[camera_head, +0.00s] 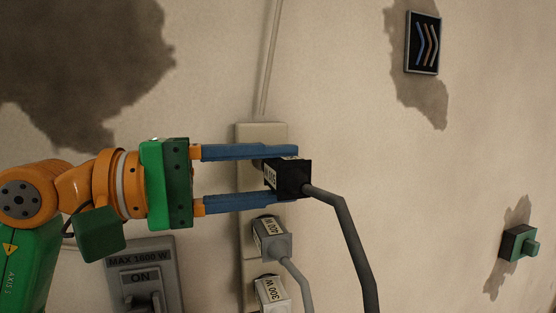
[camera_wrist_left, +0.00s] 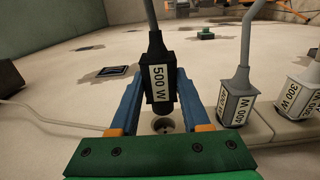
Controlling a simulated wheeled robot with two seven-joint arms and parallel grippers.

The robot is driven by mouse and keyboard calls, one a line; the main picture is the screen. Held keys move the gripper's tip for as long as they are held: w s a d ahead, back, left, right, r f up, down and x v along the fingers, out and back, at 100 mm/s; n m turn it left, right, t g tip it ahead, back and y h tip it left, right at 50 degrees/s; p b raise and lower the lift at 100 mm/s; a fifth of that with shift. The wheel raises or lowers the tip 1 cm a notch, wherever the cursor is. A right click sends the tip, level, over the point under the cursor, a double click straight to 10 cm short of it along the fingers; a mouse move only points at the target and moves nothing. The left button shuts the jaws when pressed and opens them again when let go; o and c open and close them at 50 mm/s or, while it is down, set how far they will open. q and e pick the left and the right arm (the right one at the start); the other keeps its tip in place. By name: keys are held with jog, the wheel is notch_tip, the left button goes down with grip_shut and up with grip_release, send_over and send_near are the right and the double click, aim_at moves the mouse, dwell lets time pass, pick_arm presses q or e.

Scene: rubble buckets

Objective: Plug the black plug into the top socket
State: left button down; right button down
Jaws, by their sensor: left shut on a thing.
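The black plug (camera_head: 289,178) with a grey cable is between the blue fingers of my left gripper (camera_head: 298,176), which is shut on it. In the left wrist view the plug (camera_wrist_left: 158,80) carries a "500 W" label. Its lower end is just above the round top socket (camera_wrist_left: 163,126), and a gap seems to show between them. In the head view the plug and fingers hide the top socket on the socket strip (camera_head: 262,131). My left gripper also shows in the left wrist view (camera_wrist_left: 160,100). My right gripper is in neither view.
Two grey plugs sit in the strip below: one labelled 400 W (camera_head: 271,238) and one labelled 300 W (camera_head: 272,293). A switch box (camera_head: 150,262) marked "MAX 1600 W" and "ON" is at lower left. The wall to the right is mostly clear.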

pick_arm(q)
jog(key=shift+w+a, duration=0.45)
jog(key=shift+w, duration=0.15)
jog(key=shift+d, duration=0.15)
jog(key=shift+p, duration=0.3)
jog(key=shift+w, duration=0.1)
dwell(0.8)
jog(key=shift+w+a+r+p, duration=0.1)
jog(key=shift+w+a+p, duration=0.2)
jog(key=shift+w+p, duration=0.45)
jog(key=shift+w+a+p, duration=0.25)
jog(key=shift+w+p, duration=0.4)
jog(key=shift+p, duration=0.05)
jog(key=c, duration=0.6)
grip_release()
jog(key=shift+c, duration=0.2)
jog(key=o, duration=0.4)
jog(key=shift+c, duration=0.2)
jog(key=shift+w, duration=0.15)
